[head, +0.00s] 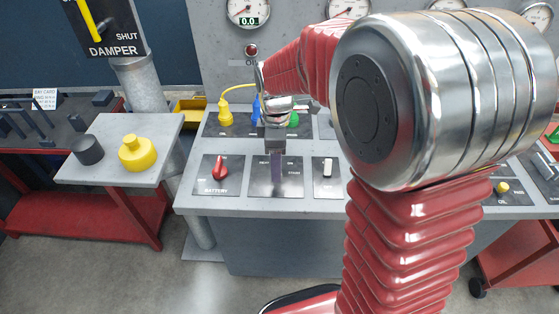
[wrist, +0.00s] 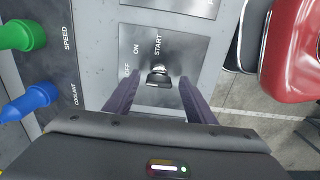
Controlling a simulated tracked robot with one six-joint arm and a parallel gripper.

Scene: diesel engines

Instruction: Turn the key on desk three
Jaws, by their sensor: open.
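The key (wrist: 158,76) is a small dark and silver piece in a round lock on a grey plate (wrist: 185,50) marked OFF, ON and START. My gripper (wrist: 160,82) is open, with one purple finger on each side of the key. The fingers look apart from the key, but I cannot tell the height gap. In the head view my gripper (head: 277,180) points down over the same plate (head: 293,188), and it hides the key there. Which mark the key points to is hard to tell. The plate sits on a grey desk (head: 235,206).
On the desk, a red BATTERY knob (head: 219,167) is left of the plate and a white switch (head: 328,167) is right. Blue (wrist: 35,100) and green (wrist: 20,35) plugs stand behind. A side table (head: 107,172) holds a yellow cap (head: 137,152) and a black cap (head: 87,150).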

